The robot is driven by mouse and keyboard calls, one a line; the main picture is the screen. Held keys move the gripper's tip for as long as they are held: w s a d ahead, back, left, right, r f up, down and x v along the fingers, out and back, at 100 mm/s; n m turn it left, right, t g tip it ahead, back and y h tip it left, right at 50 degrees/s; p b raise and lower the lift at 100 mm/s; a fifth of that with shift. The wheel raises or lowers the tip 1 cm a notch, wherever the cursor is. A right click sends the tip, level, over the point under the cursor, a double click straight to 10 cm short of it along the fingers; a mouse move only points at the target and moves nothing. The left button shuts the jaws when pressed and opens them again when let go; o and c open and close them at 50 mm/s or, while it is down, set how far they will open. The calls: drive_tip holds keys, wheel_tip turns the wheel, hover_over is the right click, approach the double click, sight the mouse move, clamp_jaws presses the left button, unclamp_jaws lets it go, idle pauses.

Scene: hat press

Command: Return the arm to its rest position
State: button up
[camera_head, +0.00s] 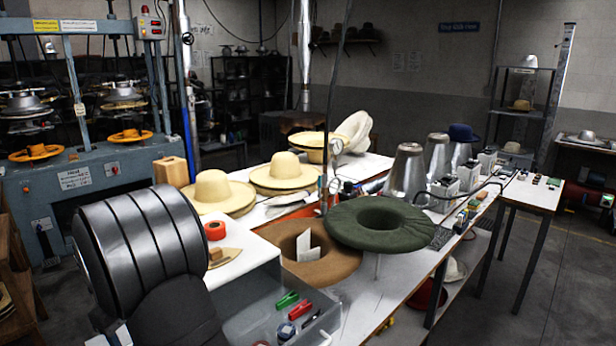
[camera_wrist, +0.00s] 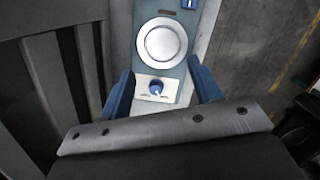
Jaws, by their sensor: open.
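In the wrist view my gripper (camera_wrist: 161,72) is open, with its two blue fingers apart. A blue knob (camera_wrist: 156,87) on a white plate shows between the fingers, and no held object is visible. I cannot tell how far the fingers are from the knob. Past the fingertips is a round white disc (camera_wrist: 162,43) on a blue-grey panel (camera_wrist: 187,25).
A white table (camera_head: 385,290) holds straw hats (camera_head: 212,190), a green felt hat (camera_head: 390,222), a brown one (camera_head: 330,262) and metal cones (camera_head: 408,170). A grey tray (camera_head: 250,312) with small tools is close to my arm. A blue-grey press (camera_head: 85,170) stands left. Floor at right is open.

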drive_tip(key=shift+f, duration=0.95)
